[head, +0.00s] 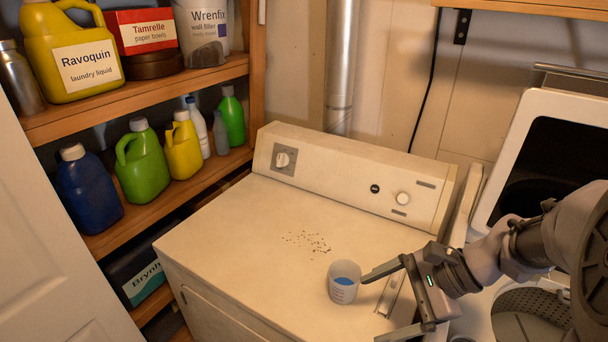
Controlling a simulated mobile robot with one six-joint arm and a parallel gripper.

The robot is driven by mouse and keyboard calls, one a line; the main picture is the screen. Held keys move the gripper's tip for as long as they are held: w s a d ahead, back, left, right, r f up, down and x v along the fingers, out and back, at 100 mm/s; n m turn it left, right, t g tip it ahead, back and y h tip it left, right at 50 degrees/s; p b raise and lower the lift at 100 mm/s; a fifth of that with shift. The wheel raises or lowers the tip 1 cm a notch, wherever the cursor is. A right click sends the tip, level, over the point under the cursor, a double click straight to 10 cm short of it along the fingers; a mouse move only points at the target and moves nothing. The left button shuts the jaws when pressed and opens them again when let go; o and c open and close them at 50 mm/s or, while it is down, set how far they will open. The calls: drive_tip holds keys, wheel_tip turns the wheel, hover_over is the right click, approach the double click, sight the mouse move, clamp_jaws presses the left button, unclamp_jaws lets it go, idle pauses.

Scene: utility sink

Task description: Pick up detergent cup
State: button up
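The detergent cup (343,289) is a small translucent cup with blue inside and markings on its side. It stands upright on the top of the white dryer (240,238), near the front right. My gripper (370,309) comes in from the right with its two fingers spread wide. The upper finger's tip is close to the cup's right side; I cannot tell whether it touches. The lower finger is nearer the front edge. The cup is not held between them.
Dark crumbs (307,241) lie on the dryer behind the cup. The control panel (350,180) rises at the back. An open washer (535,150) stands at right, partly behind my arm. Shelves with several bottles, including a green jug (142,165), stand at left. The dryer's left top is clear.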

sight(349, 289)
drive_tip(key=w+d+f+m+t+y, duration=0.1)
drive_tip(key=d+f+m, duration=0.1)
drive_tip(key=d, duration=0.1)
drive_tip(key=w+d+f+m+t+y, duration=0.1)
drive_tip(key=w+d+f+m+t, duration=0.1)
drive_tip(key=d+m, duration=0.1)
drive_tip(key=w+d+f+m+t+y, duration=0.1)
drive_tip(key=d+f+m, duration=0.1)
drive_tip(key=d, duration=0.3)
drive_tip(key=shift+w+d+f+m+t, duration=0.25)
drive_tip(key=shift+f+m+t, duration=0.15)
drive_tip(key=shift+m, duration=0.3)
drive_tip(key=b+x, duration=0.3)
drive_tip(key=x, duration=0.8)
drive_tip(key=shift+w+a+f+b, duration=0.1)
drive_tip(key=shift+a+b, duration=0.1)
drive_tip(key=shift+b, duration=0.15)
drive_tip(key=b+x, duration=0.2)
drive_tip(key=x, duration=0.4)
drive_tip(key=shift+w, duration=0.15)
drive_tip(key=shift+c, duration=0.4)
drive_tip(key=c, duration=1.4)
